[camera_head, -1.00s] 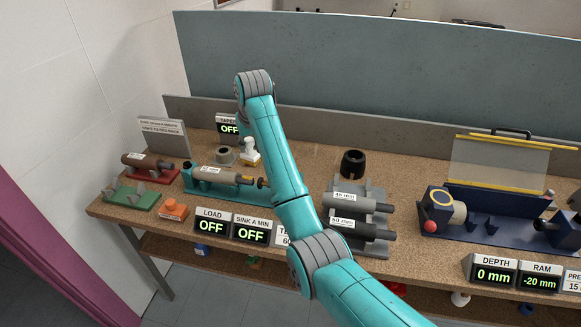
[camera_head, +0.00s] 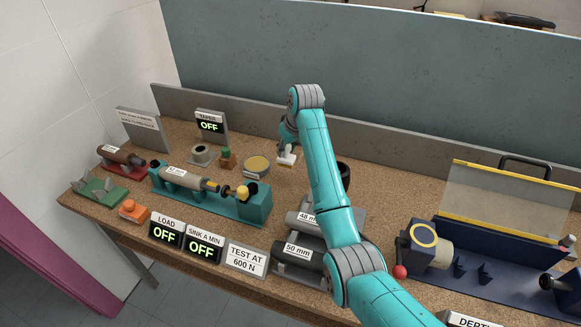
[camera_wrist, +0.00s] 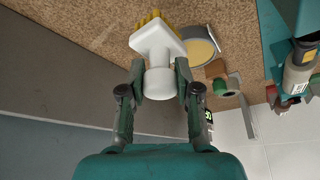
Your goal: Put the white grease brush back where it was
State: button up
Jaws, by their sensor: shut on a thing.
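The white grease brush (camera_head: 287,157) has a blocky white head, a round white handle and yellow bristles. My gripper (camera_wrist: 160,82) is shut on its handle in the wrist view, where the brush head (camera_wrist: 156,42) points away from my jaws. In the head view my gripper (camera_head: 288,143) is at the back of the bench, to the right of a round tin of yellow grease (camera_head: 257,166). The tin also shows in the wrist view (camera_wrist: 200,46), apart from the brush. I cannot tell whether the bristles touch the bench.
A small block with a green top (camera_head: 227,159) and a grey ring (camera_head: 201,153) stand left of the tin. A teal fixture (camera_head: 245,208) is in front. A dark cylinder (camera_head: 343,176) is partly behind my arm. The grey back rail (camera_head: 250,127) runs behind.

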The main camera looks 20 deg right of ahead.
aim_at(286, 164)
jog(key=shift+f, duration=3.45)
jog(key=shift+f, duration=0.15)
jog(key=o, duration=1)
jog(key=shift+a, duration=0.1)
jog(key=v, duration=1.2)
